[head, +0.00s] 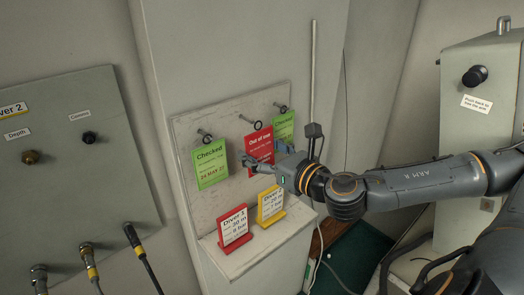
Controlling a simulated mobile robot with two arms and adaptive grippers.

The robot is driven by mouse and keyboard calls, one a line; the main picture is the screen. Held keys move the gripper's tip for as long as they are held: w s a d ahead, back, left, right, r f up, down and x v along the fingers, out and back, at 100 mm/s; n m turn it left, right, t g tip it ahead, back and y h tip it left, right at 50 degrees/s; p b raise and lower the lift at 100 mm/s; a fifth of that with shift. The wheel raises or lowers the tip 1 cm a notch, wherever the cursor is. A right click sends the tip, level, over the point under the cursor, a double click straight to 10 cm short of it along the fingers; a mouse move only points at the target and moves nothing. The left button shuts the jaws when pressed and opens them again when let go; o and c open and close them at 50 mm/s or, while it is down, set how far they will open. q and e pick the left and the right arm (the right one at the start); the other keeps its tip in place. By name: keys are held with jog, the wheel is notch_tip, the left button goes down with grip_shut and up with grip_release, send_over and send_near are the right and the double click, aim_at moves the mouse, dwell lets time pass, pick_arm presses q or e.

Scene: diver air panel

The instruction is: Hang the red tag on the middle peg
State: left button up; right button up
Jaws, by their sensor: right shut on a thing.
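The red "Out of use" tag (260,145) is upright in front of the pegboard (188,135), just below the middle peg (257,125). My right gripper (252,162) reaches in from the right and is shut on the red tag at its lower part. A dark ring shows at the middle peg above the tag; I cannot tell whether the tag's hole is around the peg or only in front of it. A green "Checked" tag (211,165) hangs from the left peg (205,136). Another green tag (284,126) hangs at the right peg (282,107), partly hidden. My left gripper is not in view.
Below the board, a shelf (240,262) holds a red-framed Diver 1 card (234,226) and a yellow-framed card (271,203). A grey Diver 2 panel (60,190) with knobs and hoses stands left. A grey box with a black knob (475,76) is at right.

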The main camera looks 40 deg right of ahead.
jog(key=shift+w+p, duration=0.4)
jog(key=shift+w, duration=0.3)
jog(key=shift+w, duration=0.25)
jog(key=shift+w+p, duration=0.15)
jog(key=shift+p, duration=0.15)
jog(key=shift+w+a, duration=0.1)
jog(key=shift+w+p, duration=0.2)
jog(key=shift+p, duration=0.1)
jog(key=shift+f, duration=0.3)
dwell(0.5)
